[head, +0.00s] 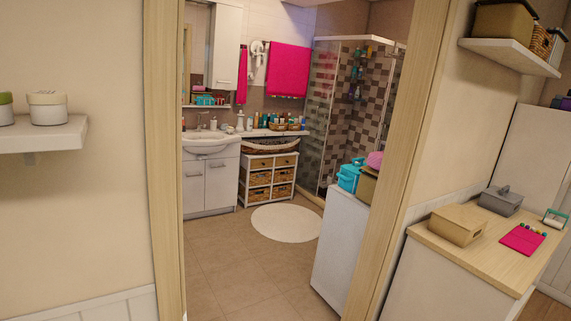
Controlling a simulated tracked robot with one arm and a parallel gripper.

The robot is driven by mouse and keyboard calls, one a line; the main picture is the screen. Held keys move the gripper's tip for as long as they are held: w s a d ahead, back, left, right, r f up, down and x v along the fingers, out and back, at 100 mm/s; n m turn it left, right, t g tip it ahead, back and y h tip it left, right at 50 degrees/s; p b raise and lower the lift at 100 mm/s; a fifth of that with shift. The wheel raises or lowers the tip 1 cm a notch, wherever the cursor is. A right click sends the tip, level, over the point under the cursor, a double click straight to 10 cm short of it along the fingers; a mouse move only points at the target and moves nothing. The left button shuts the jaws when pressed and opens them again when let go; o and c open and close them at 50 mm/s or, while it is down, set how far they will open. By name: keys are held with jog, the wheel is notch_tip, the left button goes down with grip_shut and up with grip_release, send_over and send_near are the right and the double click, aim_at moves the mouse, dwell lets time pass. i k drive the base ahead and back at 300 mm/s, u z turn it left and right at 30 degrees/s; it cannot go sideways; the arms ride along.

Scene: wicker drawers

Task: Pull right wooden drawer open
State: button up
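A small white-framed drawer unit (241,180) stands in the bathroom beyond the doorway. The right top drawer (287,160) and left top drawer (260,163) look brown and seem shut, though they are small at this distance. Below them are several wicker drawers (259,178) in two columns. My gripper is not in view, and nothing of it shows near the drawers.
The doorway has light wooden posts at left (165,160) and right (405,150). A white sink cabinet (210,180) stands left of the drawers. A round white rug (286,222) lies before them. A white appliance (338,245) stands inside at right; tiled floor (235,270) is clear.

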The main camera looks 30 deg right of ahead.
aim_at(287, 159)
jog(key=z, duration=0.35)
jog(key=k, duration=0.3)
jog(key=z, duration=0.75)
jog(key=k, duration=0.9)
jog(key=z, duration=0.45)
jog(key=i, duration=1.95)
jog(key=u, duration=0.85)
jog(key=i, duration=1.4)
jog(key=u, duration=0.3)
jog(key=i, duration=4)
jog(key=z, duration=0.25)
